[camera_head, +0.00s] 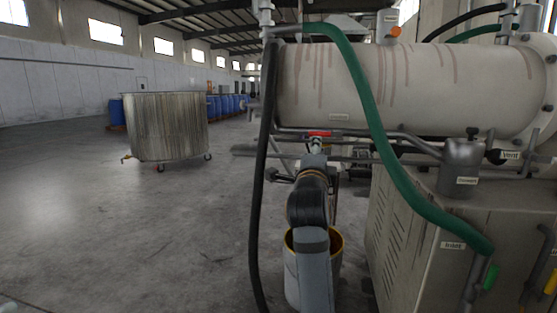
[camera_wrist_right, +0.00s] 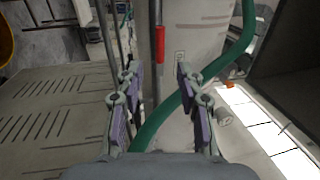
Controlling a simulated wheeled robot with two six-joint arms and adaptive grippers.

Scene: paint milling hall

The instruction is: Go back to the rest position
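My right arm reaches up from the bottom middle of the head view. Its gripper (camera_head: 313,162) is just below a red valve handle (camera_head: 319,134) under the horizontal tank; the fingers are largely hidden there by my own wrist. In the right wrist view the gripper (camera_wrist_right: 159,72) is open, with its purple-grey pads apart and nothing between them. The red handle (camera_wrist_right: 160,45) shows upright beyond the fingertips, apart from them. My left gripper is not in view.
The stained tank (camera_head: 420,85) and the grey mill cabinet (camera_head: 410,245) stand at right. A green hose (camera_head: 385,150) and a black hose (camera_head: 262,180) hang beside my arm. A yellow-rimmed bucket (camera_head: 337,245) is behind my arm. Open floor lies left, with a wheeled vat (camera_head: 167,127).

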